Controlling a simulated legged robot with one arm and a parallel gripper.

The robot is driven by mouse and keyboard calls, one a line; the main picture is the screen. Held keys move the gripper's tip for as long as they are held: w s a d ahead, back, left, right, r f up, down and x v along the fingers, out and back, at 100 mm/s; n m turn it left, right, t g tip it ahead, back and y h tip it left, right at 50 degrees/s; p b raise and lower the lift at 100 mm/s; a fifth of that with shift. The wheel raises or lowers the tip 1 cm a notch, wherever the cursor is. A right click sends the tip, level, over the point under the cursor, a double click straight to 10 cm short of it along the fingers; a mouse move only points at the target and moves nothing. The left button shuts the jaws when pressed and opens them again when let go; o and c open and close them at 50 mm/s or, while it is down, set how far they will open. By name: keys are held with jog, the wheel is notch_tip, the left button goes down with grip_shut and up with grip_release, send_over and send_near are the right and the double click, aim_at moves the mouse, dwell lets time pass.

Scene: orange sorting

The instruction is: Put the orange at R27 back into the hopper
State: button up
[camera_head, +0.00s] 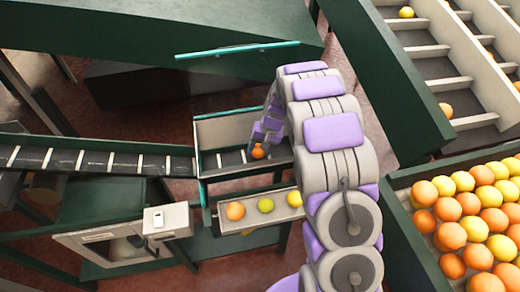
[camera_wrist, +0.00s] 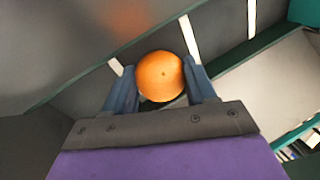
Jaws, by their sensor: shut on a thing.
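My gripper (camera_wrist: 160,85) is shut on an orange (camera_wrist: 160,76), with one blue finger on each side of it in the wrist view. In the head view the held orange (camera_head: 258,151) shows at the end of my arm, over a grey-walled bin (camera_head: 225,130) with a dark slatted floor. I cannot tell whether the orange touches anything under it. No label reading R27 is legible, and I cannot tell which container is the hopper.
A slatted conveyor (camera_head: 90,160) leads to the bin from the left. A small tray (camera_head: 250,225) below holds several fruits. A full crate of oranges and yellow fruits (camera_head: 420,240) stands at right. A sloped divided rack (camera_head: 425,50) is at upper right. A teal bar (camera_head: 237,50) spans above the bin.

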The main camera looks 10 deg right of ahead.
jog(key=shift+a, duration=0.35)
jog(key=o, duration=0.8)
jog(key=shift+d, duration=0.35)
jog(key=w+p+v, duration=0.1)
jog(key=p+v, duration=0.2)
jog(key=v, duration=0.9)
jog(key=s+a+r, duration=0.1)
jog(key=s+r, duration=0.2)
jog(key=s, duration=0.4)
jog(key=s+a+r+n+g+h, duration=0.1)
jog(key=s+a+r, duration=0.15)
jog(key=s, duration=0.35)
jog(key=s+a+r, duration=0.1)
jog(key=s+r, duration=0.3)
jog(key=s, duration=1)
jog(key=s+n+g+h, duration=0.1)
jog(key=s, duration=0.7)
jog(key=s+r+n+h, duration=0.1)
jog(key=s, duration=0.7)
jog(key=shift+d+g, duration=0.3)
